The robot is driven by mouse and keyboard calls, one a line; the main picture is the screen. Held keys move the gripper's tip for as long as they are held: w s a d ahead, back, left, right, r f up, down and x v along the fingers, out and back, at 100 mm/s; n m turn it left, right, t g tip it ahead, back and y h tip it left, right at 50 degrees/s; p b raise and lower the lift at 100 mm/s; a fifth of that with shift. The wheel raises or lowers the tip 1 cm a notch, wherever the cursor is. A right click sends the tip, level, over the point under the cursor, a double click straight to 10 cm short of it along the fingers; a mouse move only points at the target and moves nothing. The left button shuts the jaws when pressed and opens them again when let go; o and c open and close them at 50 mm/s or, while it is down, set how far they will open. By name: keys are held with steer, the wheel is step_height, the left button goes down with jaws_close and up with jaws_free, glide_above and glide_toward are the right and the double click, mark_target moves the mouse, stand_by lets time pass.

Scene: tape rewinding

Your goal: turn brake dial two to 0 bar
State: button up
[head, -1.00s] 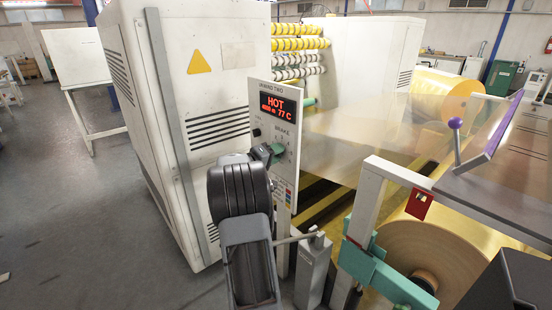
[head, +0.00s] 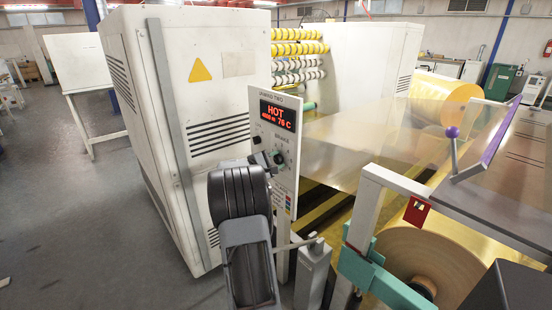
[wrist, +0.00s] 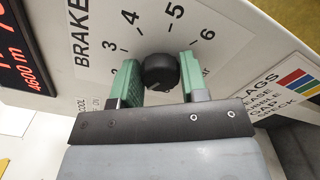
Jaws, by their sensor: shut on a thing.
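I cannot tell where the knob points. The red display (head: 277,113) reads HOT and about 75 C.
A white cabinet (head: 205,80) with a yellow warning triangle stands behind the panel. A clear web (head: 365,140) runs right of it. A grey post (head: 313,270) and a green bracket (head: 370,275) stand close at the lower right. Floor at left is clear.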

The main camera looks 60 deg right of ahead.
steer(key=n+p, duration=0.3)
steer(key=n, duration=0.2)
steer(key=shift+r+n+p, duration=0.2)
steer(key=shift+n+p, duration=0.1)
steer(key=shift+p, duration=0.1)
steer(key=n+p, duration=0.3)
steer(key=n, duration=0.1)
steer(key=shift+w+f+n+p, duration=0.1)
steer(key=shift+n+p, duration=0.2)
steer(key=shift+f+n, duration=0.1)
steer(key=shift+n, duration=0.2)
steer(key=o, duration=0.9)
steer(key=v, duration=1.3)
steer(key=shift+w+a, duration=0.2)
steer(key=shift+a, duration=0.15)
